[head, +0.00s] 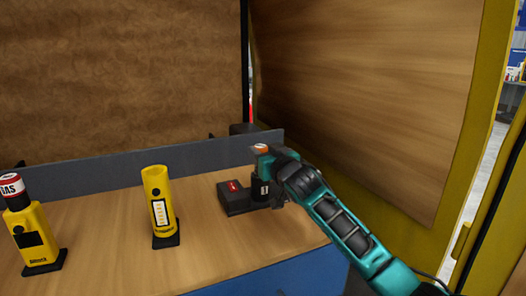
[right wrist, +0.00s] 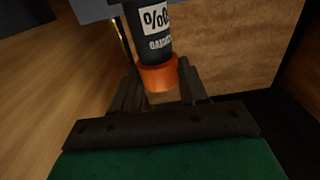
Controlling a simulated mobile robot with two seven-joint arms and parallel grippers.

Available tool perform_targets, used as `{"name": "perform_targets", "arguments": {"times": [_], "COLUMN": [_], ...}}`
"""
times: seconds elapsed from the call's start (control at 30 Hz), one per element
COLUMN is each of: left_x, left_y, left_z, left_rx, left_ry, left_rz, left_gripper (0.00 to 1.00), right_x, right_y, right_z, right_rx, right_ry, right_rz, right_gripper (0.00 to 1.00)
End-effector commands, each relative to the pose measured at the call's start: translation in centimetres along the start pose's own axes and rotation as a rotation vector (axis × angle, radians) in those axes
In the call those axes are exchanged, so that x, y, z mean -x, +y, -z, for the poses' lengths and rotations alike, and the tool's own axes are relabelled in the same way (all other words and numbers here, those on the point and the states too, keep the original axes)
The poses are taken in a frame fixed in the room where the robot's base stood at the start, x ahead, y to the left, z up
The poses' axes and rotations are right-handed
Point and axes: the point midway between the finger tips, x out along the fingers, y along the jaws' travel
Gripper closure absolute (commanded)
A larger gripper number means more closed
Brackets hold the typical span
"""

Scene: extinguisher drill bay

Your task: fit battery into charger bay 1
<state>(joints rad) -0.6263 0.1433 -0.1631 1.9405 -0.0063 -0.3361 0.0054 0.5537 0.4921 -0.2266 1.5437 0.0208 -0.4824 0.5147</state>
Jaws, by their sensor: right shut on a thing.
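The battery is a dark cylinder with a pale label and an orange end (right wrist: 158,76). In the head view its dark body (head: 262,191) stands roughly upright at the right side of the charger. The charger (head: 236,203) is a low dark box with a red patch, on the bench top near the back wall. My right gripper (head: 264,166) is shut on the battery near its orange end. The gripper and battery hide part of the charger, so I cannot tell whether the battery is inside a bay or just above it. My left gripper is not in view.
A yellow device with a light panel (head: 159,205) stands left of the charger. A yellow gas detector (head: 34,237) with a red and white can (head: 12,187) above it is at far left. A grey ledge (head: 120,174) runs behind; a wooden panel (head: 370,90) rises on the right.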

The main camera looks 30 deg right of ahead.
Motion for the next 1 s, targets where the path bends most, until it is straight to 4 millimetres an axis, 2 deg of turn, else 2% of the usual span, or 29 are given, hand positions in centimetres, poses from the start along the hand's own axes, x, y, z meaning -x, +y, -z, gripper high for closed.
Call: {"name": "perform_targets", "arguments": {"times": [1.0], "left_x": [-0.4], "left_y": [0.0], "left_z": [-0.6], "left_rx": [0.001], "left_ry": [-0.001], "left_rz": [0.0], "left_gripper": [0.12], "right_x": [0.0], "right_y": [0.0], "right_z": [-1.4], "right_rx": [0.001], "right_ry": [0.003], "right_rz": [0.001], "right_gripper": [0.92]}}
